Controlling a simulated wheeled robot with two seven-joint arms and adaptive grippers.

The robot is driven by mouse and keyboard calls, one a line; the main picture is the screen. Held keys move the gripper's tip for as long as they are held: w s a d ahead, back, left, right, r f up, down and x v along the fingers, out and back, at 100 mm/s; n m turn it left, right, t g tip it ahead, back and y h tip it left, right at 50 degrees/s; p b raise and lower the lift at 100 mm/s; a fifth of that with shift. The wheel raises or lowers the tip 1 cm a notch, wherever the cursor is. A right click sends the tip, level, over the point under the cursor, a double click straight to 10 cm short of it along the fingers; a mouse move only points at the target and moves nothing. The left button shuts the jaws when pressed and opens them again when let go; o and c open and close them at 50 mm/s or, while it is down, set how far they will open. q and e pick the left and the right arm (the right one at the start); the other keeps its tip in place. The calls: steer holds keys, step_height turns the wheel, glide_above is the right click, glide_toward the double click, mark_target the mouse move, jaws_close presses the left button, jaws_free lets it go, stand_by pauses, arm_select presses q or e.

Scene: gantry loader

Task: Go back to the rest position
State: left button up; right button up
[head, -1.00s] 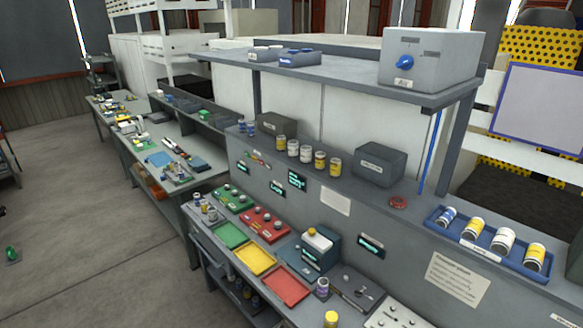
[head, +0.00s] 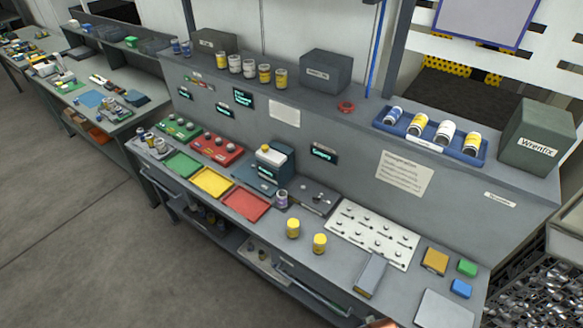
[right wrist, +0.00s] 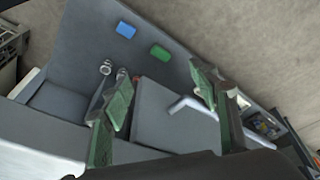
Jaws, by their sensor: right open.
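My right gripper (right wrist: 162,98) shows in the right wrist view, with its two green fingers spread apart and nothing held between them. Beyond the fingers is a grey surface with a blue block (right wrist: 126,29) and a green block (right wrist: 160,52) on it. Neither block touches the fingers. Neither gripper can be made out clearly in the head view, and my left gripper is not seen.
The workbench (head: 330,262) carries red, yellow and green trays, two yellow-capped jars (head: 293,228) and a white knobbed panel (head: 372,235). A blue rack (head: 430,147) of bottles and a dark green box (head: 538,138) stand on the upper ledge. Open floor (head: 70,200) lies at left.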

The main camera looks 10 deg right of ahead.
steer(key=s+f+g+b, duration=0.1)
steer(key=s+f+b, duration=0.15)
steer(key=f, duration=0.95)
steer(key=s+f+b, duration=0.2)
steer(key=s+f, duration=0.2)
steer(key=f, duration=0.8)
arm_select(q)
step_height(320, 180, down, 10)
steer(key=b, duration=0.5)
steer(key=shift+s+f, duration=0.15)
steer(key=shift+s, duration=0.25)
arm_select(e)
steer(key=s+f+n+g, duration=0.1)
steer(key=s+f, duration=1.5)
steer(key=f, duration=0.2)
steer(key=shift+s+a, duration=0.35)
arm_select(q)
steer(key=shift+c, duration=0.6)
arm_select(e)
steer(key=shift+c, duration=0.6)
